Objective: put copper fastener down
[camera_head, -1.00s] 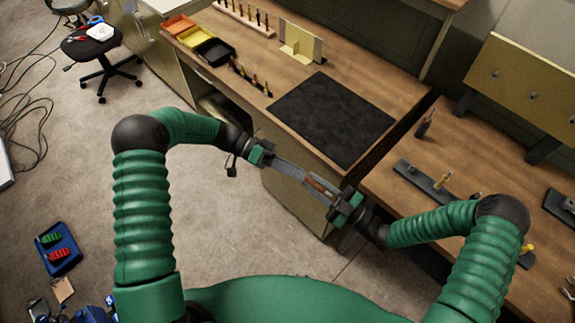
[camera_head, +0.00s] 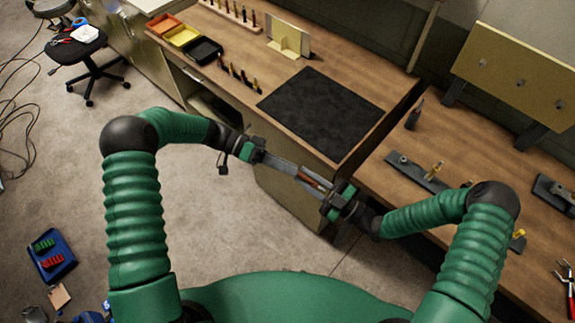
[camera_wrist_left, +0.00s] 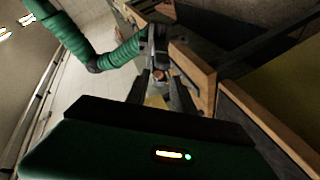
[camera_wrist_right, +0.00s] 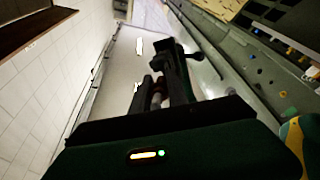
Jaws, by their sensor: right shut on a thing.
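The copper fastener (camera_head: 312,178) is a small reddish-brown piece between my two grippers, in front of the bench. My right gripper (camera_head: 317,184) is shut on it; the fastener also shows between the right fingers in the right wrist view (camera_wrist_right: 157,96). My left gripper (camera_head: 290,168) faces the right one with its fingertips close to the fastener. In the left wrist view its fingers (camera_wrist_left: 161,92) stand apart, with the fastener's copper end (camera_wrist_left: 159,75) beyond them. I cannot tell whether the left fingers touch it.
A black mat (camera_head: 322,112) lies clear on the wooden bench (camera_head: 262,62). Orange (camera_head: 164,25), yellow (camera_head: 182,36) and black (camera_head: 203,51) trays and racked tools (camera_head: 238,76) stand on its far left. The right bench (camera_head: 400,182) holds a dark tool strip and a panel on a stand (camera_head: 520,85).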

